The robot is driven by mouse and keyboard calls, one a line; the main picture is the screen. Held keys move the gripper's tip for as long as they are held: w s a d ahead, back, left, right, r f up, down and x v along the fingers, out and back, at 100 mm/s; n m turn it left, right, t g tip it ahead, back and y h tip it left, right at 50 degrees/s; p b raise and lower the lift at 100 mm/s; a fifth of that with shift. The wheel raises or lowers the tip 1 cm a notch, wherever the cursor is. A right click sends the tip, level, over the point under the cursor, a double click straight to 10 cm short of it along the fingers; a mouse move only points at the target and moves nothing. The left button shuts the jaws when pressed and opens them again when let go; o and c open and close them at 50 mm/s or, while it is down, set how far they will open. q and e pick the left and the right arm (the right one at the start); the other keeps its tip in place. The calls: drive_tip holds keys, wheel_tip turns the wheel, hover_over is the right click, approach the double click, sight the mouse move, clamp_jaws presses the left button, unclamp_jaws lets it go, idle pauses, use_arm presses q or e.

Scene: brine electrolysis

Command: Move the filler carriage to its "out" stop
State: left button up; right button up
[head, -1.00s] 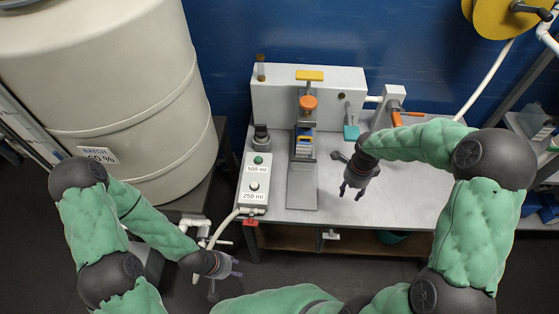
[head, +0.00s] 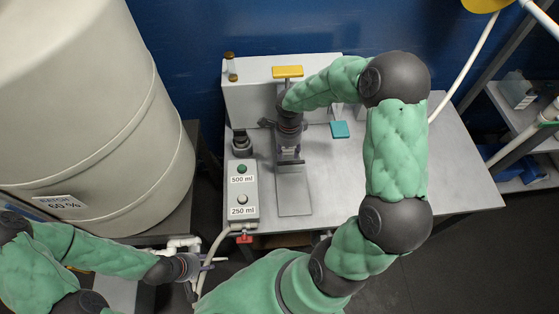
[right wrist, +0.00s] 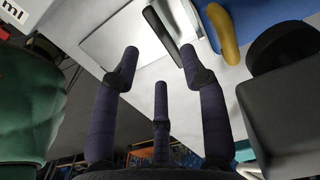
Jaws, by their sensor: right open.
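The filler stands on the bench, with a flat grey guide plate (head: 294,195) in front of it. My right gripper (head: 289,155) is over the filler front in the head view and hides the orange knob and most of the carriage. In the right wrist view its fingers (right wrist: 159,65) are spread with nothing between them. A dark bar (right wrist: 163,30) and a yellow curved piece (right wrist: 222,36) lie beyond the fingertips; I cannot tell whether anything touches. My left gripper (head: 208,262) is low at the left, away from the filler; its jaw opening is unclear.
A control box (head: 243,190) with 500 ml and 250 ml buttons stands left of the plate. A yellow bar (head: 287,72) tops the grey housing (head: 250,95). A teal piece (head: 340,130) lies to the right. The bench (head: 450,185) is clear at right. A large tank (head: 90,110) fills the left.

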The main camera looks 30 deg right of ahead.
sight(287, 172)
wheel_tip(287, 172, down, 12)
drive_tip(key=b, duration=0.2)
drive_tip(key=shift+b, duration=0.3)
clamp_jaws()
